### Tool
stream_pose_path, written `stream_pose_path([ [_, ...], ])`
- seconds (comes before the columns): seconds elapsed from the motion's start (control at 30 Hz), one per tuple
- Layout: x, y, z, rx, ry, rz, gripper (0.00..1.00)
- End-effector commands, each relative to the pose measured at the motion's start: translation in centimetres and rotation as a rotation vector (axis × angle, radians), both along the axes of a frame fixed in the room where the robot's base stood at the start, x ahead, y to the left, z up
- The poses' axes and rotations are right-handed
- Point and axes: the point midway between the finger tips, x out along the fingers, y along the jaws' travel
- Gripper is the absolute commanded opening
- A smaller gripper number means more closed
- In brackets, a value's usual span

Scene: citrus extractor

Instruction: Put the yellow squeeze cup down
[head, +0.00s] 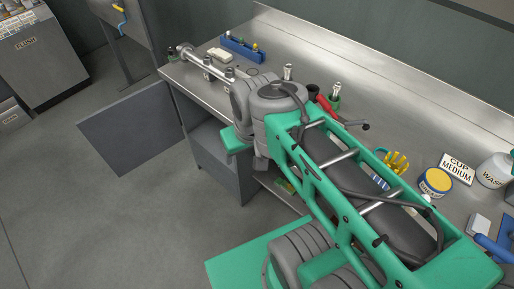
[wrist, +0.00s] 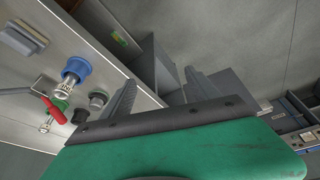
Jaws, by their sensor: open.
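A yellow fingered cup (head: 396,163), which looks like the squeeze cup, stands on the steel bench right of my arm in the head view. A blue-green ring shows beside it, and my arm's frame partly covers that area. I cannot tell exactly what it rests on. I do not see it in the wrist view. My gripper (wrist: 160,88) is open, with two grey fingers apart and nothing between them. It is past the bench's front edge, well left of the yellow cup. In the head view only its green body shows by the bench edge, and its fingers cannot be made out.
The steel bench (head: 205,84) holds a blue rack (head: 242,48), a red-handled tool (head: 326,109), a yellow-lidded jar (head: 436,181), a "CUP MEDIUM" sign (head: 457,168) and a wash bottle (head: 495,170). A grey panel (head: 132,125) stands left of the bench. The floor at left is open.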

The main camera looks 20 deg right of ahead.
Motion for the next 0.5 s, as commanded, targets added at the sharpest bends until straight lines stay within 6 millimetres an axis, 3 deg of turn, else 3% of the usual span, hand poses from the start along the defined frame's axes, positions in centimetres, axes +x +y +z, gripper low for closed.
stream_pose_path([
  [0.07, -0.2, 0.4, -0.2, 0.009, -0.004, -0.005, 0.70],
  [0.13, 0.1, -0.4, -0.1, 0.000, 0.004, -0.011, 0.70],
  [0.23, 1.1, -4.1, 0.0, -0.046, 0.041, -0.013, 0.70],
  [0.27, 1.5, -6.0, 0.1, -0.066, 0.059, -0.012, 0.70],
  [0.37, 1.7, -14.3, 0.0, -0.124, 0.151, 0.003, 0.70],
  [0.43, 0.4, -20.7, -0.4, -0.142, 0.224, 0.024, 0.70],
  [0.5, -2.1, -26.8, -1.2, -0.140, 0.293, 0.048, 0.70],
])
